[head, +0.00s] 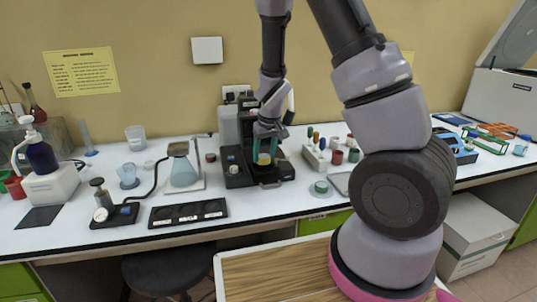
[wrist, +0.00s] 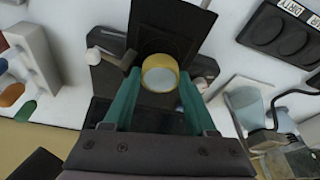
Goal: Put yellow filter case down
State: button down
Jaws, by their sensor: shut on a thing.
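The yellow filter case (head: 264,160) is a small round ring-shaped piece. In the wrist view the yellow filter case (wrist: 148,62) shows its yellow rim around a pale grey-blue centre. My gripper (head: 265,150) points down with its teal fingers over the black machine (head: 236,172) on the bench. In the wrist view my gripper (wrist: 160,82) has a finger on each side of the case and is shut on it. The case is at the black machine's front part. I cannot tell whether its underside touches the machine.
A flask (head: 183,168) on a stand is left of the machine. A white rack (head: 316,157) with coloured pieces is to its right. A black tray (head: 188,213) with round recesses lies at the bench's front edge. A round green-topped piece (head: 321,187) sits front right.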

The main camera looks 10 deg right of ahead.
jog(key=shift+f, duration=0.6)
jog(key=shift+c, duration=1)
grip_release()
jog(key=shift+d, duration=0.1)
jog(key=shift+r, duration=0.1)
